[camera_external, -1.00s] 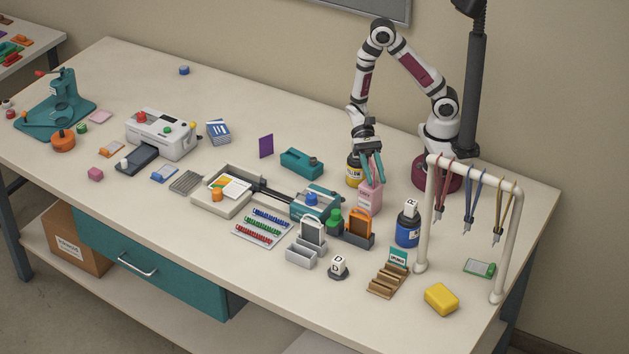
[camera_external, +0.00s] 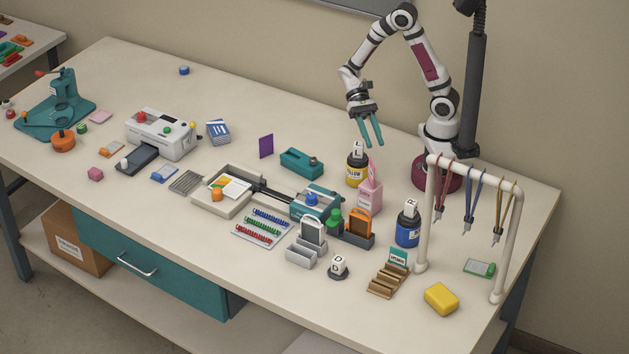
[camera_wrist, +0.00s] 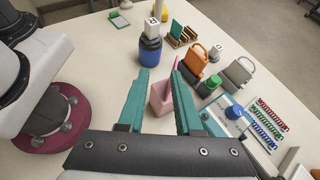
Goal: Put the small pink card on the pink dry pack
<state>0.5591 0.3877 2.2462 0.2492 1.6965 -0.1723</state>
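The pink dry pack (camera_external: 369,199) stands on the table in front of my arm's base. A small pink card (camera_external: 373,169) stands upright at its top, apparently touching it; how deep it sits is too small to tell. My gripper (camera_external: 371,141) is open and empty, above and slightly left of the card, clear of it. In the wrist view the pack (camera_wrist: 160,98) shows between and beyond my spread teal fingers (camera_wrist: 161,68). The card (camera_wrist: 174,75) there is partly hidden by the right finger.
A yellow pot (camera_external: 356,174) with a white-tagged top stands close left of the pack. A blue bottle (camera_external: 408,230), an orange-handled holder (camera_external: 360,226) and a green-topped item (camera_external: 334,219) crowd its front. A cream rack (camera_external: 425,215) with hanging lanyards stands at right.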

